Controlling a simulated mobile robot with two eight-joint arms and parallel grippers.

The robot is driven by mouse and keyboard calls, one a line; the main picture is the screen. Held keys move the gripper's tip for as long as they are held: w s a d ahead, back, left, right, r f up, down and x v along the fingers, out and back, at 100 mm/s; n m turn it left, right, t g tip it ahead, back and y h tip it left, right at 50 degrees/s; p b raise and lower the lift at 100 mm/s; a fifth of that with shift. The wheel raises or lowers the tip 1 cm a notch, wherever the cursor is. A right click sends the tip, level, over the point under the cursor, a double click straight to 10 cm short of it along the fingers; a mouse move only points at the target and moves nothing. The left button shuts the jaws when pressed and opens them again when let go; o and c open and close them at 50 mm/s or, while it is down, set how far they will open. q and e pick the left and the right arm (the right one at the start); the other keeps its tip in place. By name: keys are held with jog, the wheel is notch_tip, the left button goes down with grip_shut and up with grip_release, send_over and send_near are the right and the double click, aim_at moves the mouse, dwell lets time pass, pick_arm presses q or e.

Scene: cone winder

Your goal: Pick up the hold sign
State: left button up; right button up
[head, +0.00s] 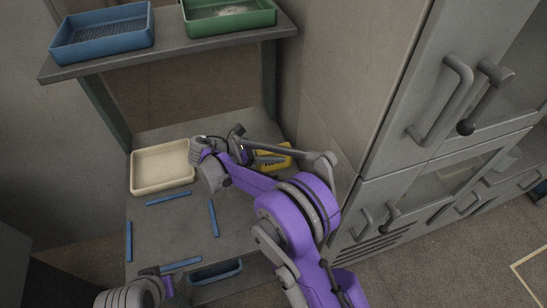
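A yellow object (283,154), which looks like the hold sign, lies on the grey bench near its right side. My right arm partly covers it and I cannot read any lettering on it. My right gripper (252,150) is just left of the yellow object, low over the bench. The overlap hides whether it touches the object and how far its fingers are apart. My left gripper (160,276) is at the bottom left, by the bench's front edge and far from the yellow object. Its fingers are too small and hidden to judge.
A cream tray (163,186) sits on the bench (180,228), left of my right gripper. Several blue strips (213,218) lie nearby. A blue bin (216,272) is at the front. A shelf (170,62) above holds blue (102,45) and green trays (230,20). Grey cabinets (400,180) stand right.

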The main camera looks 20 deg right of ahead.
grip_shut()
